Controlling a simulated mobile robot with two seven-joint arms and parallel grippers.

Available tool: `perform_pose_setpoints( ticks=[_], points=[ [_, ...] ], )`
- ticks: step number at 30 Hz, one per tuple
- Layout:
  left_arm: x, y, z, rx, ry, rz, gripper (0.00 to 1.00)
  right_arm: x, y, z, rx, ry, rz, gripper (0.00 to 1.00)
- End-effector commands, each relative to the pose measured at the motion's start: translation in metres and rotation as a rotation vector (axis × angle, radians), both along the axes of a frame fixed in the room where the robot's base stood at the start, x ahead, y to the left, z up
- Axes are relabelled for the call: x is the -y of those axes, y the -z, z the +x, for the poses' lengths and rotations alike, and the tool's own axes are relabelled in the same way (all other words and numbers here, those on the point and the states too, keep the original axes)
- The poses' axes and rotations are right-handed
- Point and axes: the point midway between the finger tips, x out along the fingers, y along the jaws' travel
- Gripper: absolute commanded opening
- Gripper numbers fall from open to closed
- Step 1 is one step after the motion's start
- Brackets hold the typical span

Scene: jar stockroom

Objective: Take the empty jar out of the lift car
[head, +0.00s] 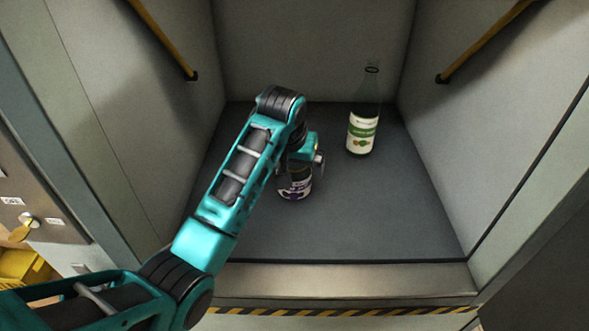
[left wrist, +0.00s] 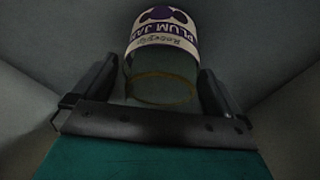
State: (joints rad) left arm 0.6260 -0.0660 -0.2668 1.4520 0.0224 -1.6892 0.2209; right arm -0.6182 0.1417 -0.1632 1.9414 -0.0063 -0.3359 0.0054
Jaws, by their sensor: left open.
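A jar (head: 295,188) with a purple and white label stands on the dark floor of the lift car (head: 390,215), left of the middle. My left arm and hand hide its upper part in the head view. In the left wrist view the jar (left wrist: 163,45) shows upside down, its label reading "PLUM JAM", with see-through glass beyond the label and no contents that I can make out. My left gripper (left wrist: 160,88) is open, one finger on each side of the jar's near end, with gaps showing. My right gripper is not in view.
A tall bottle (head: 362,133) with a white and green label stands to the right of the jar, near the back. Yellow handrails (head: 165,42) run along both side walls. A metal sill (head: 345,282) and a striped edge (head: 345,311) lie in front. The floor at right is clear.

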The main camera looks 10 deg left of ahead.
Motion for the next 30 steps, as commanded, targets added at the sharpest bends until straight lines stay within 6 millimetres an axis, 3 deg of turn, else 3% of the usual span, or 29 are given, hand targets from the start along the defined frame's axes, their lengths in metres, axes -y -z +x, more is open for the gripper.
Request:
perform_pose_setpoints(
  ticks=[6, 24, 30],
  points=[
    [-0.0002, 0.0005, -0.0002, 0.001, 0.0, 0.001, 1.0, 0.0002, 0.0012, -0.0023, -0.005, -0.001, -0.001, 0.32],
    [-0.0005, 0.0001, 0.0001, 0.001, 0.0, 0.001, 0.43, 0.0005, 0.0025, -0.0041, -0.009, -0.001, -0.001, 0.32],
    [-0.0004, -0.0011, 0.0004, 0.003, 0.0, 0.001, 0.43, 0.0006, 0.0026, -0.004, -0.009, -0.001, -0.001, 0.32]
  ],
)
